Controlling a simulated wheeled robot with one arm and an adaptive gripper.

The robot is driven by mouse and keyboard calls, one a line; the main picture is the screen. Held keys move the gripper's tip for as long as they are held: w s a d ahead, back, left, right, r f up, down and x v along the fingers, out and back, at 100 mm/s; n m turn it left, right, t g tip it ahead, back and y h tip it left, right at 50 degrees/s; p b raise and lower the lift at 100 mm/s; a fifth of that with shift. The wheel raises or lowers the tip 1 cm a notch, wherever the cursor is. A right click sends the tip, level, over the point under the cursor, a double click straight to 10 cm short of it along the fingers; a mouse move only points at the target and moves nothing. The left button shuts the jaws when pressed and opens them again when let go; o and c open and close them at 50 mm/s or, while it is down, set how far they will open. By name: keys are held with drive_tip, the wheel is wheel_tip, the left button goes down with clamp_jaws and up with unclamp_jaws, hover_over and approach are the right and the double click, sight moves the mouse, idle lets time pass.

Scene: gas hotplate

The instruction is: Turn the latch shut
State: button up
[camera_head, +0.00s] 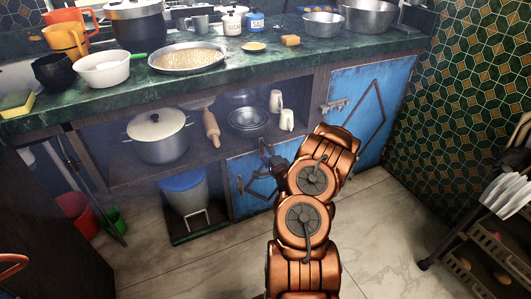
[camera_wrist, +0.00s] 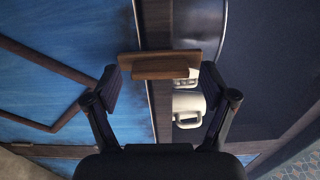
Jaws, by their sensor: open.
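A brown wooden latch piece (camera_wrist: 160,60) shows in the wrist view between my fingertips. It lies crosswise over the dark wooden edge between the blue door (camera_wrist: 65,75) and the shelf opening. My gripper (camera_wrist: 160,78) is open, with one finger on each side of the latch; I cannot tell whether either finger touches it. In the head view my gripper (camera_head: 270,163) is a small dark shape in front of the low blue door (camera_head: 248,195). The latch cannot be made out there, as my gripper and arm cover that area.
White mugs (camera_wrist: 187,108) stand in the shelf opening beside the latch. The shelf also holds a pot (camera_head: 158,138), a rolling pin (camera_head: 211,128) and bowls (camera_head: 248,120). A taller blue door (camera_head: 372,105) with a metal bolt is at right. A bin (camera_head: 185,190) stands lower left.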

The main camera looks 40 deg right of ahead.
drive_tip(key=shift+s, duration=0.1)
drive_tip(key=v, duration=1.1)
drive_tip(key=shift+s+a, duration=0.2)
drive_tip(key=shift+s, duration=0.15)
idle(0.4)
drive_tip(key=w+a+r+n+g+y+p, duration=0.4)
drive_tip(key=w+a+r+n+p, duration=0.3)
drive_tip(key=r+n, duration=0.1)
drive_tip(key=s+a+r+n+g+p, duration=0.2)
drive_tip(key=a+r+n+g+p, duration=0.55)
drive_tip(key=r, duration=0.55)
drive_tip(key=s+a+r+n+g+y+p, duration=0.1)
drive_tip(key=s+a+r+n+g+p, duration=0.2)
drive_tip(key=s+a+r+p, duration=0.4)
drive_tip(key=s+a+r+n+g+p, duration=0.3)
drive_tip(key=s+a+r+p, duration=0.5)
drive_tip(key=s+a+r, duration=1.1)
drive_tip(key=s+r+g, duration=0.1)
drive_tip(key=s+r, duration=0.4)
drive_tip(key=s, duration=0.1)
drive_tip(key=shift+y, duration=0.4)
